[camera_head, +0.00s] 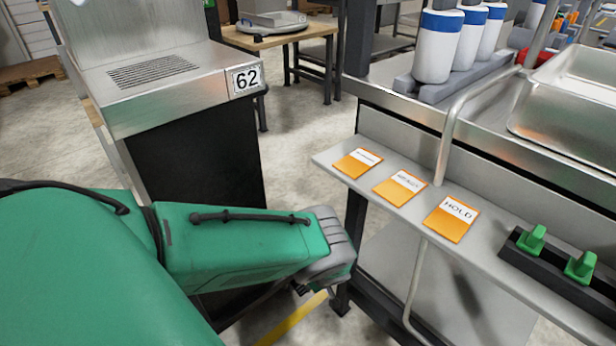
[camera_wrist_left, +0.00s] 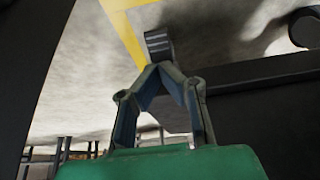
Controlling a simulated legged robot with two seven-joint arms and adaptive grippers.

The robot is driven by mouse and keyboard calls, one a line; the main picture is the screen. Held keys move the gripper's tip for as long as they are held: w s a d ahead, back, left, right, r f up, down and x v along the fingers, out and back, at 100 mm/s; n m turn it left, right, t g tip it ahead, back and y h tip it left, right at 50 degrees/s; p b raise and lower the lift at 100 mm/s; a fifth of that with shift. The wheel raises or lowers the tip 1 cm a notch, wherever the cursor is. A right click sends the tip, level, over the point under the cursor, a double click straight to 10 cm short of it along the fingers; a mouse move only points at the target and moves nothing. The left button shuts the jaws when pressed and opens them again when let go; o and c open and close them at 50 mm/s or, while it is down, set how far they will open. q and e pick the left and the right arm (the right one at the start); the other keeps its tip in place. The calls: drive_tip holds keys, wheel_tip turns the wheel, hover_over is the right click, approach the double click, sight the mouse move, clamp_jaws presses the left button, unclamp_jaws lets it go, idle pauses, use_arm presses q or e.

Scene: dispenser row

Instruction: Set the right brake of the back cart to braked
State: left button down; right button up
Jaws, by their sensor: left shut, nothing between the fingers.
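My left arm comes in from the left in the head view, and its wrist hangs low in front of the steel counter. The gripper is mostly hidden there behind the wrist. In the left wrist view my left gripper (camera_wrist_left: 158,42) is shut and empty, its fingertips together above the floor near a yellow floor line. A dark round part (camera_wrist_left: 305,27), perhaps a wheel, shows at the upper right edge, apart from the fingers. I cannot make out a back cart or its right brake with certainty in either view. My right gripper is not in view.
A steel counter (camera_head: 400,118) stands at right; its front ledge (camera_head: 325,158) holds orange cards (camera_head: 400,188) and a dark rail with two green pieces (camera_head: 532,240). A cabinet numbered 62 (camera_head: 190,150) stands left. Bare floor (camera_head: 300,150) lies between them.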

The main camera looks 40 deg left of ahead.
use_arm(q)
drive_tip(key=shift+d+r+p, duration=0.85)
drive_tip(key=shift+d+r, duration=0.8)
drive_tip(key=shift+r, duration=0.05)
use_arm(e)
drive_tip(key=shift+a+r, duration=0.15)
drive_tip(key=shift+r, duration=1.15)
